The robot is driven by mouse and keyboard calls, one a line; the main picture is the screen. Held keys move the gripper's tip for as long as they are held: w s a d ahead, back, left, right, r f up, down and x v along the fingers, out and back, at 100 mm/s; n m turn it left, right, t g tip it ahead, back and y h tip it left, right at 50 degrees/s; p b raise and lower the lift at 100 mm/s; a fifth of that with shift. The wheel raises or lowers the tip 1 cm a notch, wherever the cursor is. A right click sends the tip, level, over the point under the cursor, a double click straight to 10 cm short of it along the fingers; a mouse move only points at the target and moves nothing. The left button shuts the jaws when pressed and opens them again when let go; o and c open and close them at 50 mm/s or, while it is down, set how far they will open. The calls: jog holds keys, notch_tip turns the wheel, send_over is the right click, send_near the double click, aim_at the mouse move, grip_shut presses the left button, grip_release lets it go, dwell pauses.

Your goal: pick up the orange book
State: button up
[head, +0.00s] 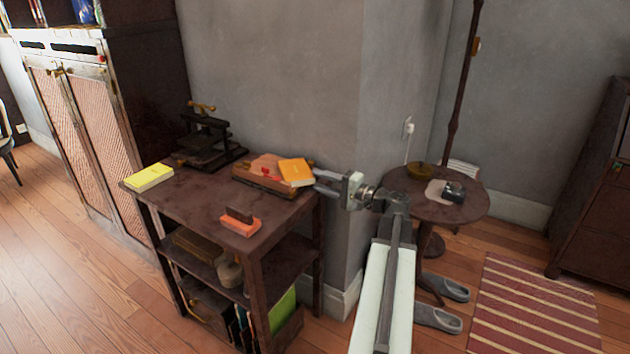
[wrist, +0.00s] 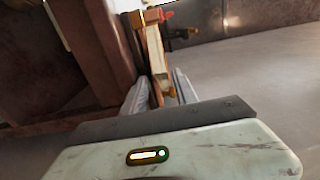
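The orange book (head: 297,172) lies on top of a wooden box (head: 262,186), at the right back of the dark side table. My gripper (head: 316,181) is just right of the book, with its fingers pointing left at it. The fingers stand apart, so my gripper is open. In the wrist view, my gripper (wrist: 162,88) has a finger on each side of a narrow cream and orange edge, apparently the book (wrist: 155,55). I cannot tell whether either finger touches it.
The side table (head: 190,200) also holds a yellow book (head: 149,177), an orange block with a dark top (head: 240,221) and a black press (head: 207,140). A round table (head: 465,207) stands to the right. The wall (head: 300,80) is close behind.

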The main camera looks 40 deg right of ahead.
jog(key=shift+w+a, duration=0.1)
jog(key=shift+w, duration=0.25)
jog(key=shift+c, duration=0.3)
grip_shut()
notch_tip(320, 180, up, 3)
jog(key=p, duration=0.3)
jog(key=shift+f, duration=0.25)
jog(key=s+d+r+p, duration=0.1)
jog(key=s+r+p, duration=0.1)
jog(key=s, duration=0.4)
jog(key=s+d+r+p, duration=0.2)
jog(key=s+r, duration=0.1)
jog(key=s, duration=0.4)
jog(key=shift+s+d, duration=0.15)
jog(key=shift+s, duration=0.15)
